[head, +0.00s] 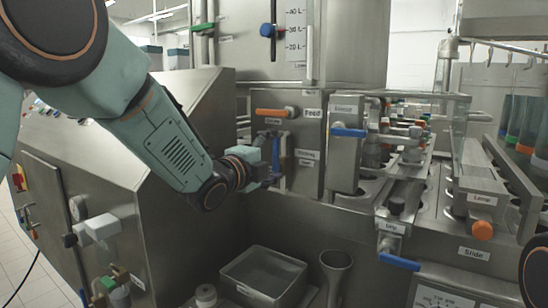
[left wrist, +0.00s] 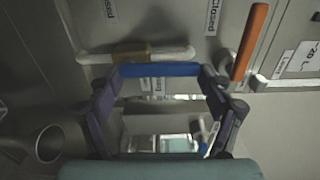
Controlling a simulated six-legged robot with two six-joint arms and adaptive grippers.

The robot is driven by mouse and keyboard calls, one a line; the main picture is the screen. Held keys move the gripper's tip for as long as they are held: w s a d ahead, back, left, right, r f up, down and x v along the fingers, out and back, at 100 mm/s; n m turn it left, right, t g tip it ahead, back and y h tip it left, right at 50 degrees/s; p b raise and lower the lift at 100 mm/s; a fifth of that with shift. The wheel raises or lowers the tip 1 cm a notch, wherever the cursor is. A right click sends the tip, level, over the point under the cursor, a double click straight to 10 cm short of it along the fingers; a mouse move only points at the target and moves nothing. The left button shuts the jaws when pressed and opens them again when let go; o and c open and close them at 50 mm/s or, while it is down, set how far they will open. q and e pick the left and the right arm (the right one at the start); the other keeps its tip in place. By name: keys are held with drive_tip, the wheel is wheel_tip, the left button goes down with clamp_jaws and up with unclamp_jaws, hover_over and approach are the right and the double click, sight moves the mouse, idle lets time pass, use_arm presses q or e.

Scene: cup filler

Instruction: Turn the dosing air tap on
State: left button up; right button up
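A tap with a blue lever handle (head: 284,150) sits on the steel panel below an orange-handled tap (head: 272,112). In the head view the blue handle stands upright, partly hidden by my left gripper (head: 272,165). In the left wrist view the blue handle (left wrist: 160,70) spans the gap between the spread fingertips of my left gripper (left wrist: 161,76). The gripper is open; I cannot tell whether its fingers touch the handle. The orange handle (left wrist: 250,42) is to the right there. "Closed" labels show; no dosing air label is readable. My right gripper is out of view.
A blue-handled valve (head: 348,132) and a glass-guarded filling section stand to the right. Another blue lever (head: 400,261) and an orange knob (head: 481,230) are at the lower right. A steel bin (head: 262,278) and a funnel-like cup (head: 336,266) are below the gripper.

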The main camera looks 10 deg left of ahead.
use_arm(q)
drive_tip(key=o, duration=0.4)
drive_tip(key=v, duration=1.2)
drive_tip(key=shift+w, duration=0.1)
idle(0.4)
drive_tip(key=x, duration=1.1)
drive_tip(key=shift+w+d, duration=0.2)
drive_tip(key=shift+w, duration=0.15)
drive_tip(key=shift+s, duration=0.1)
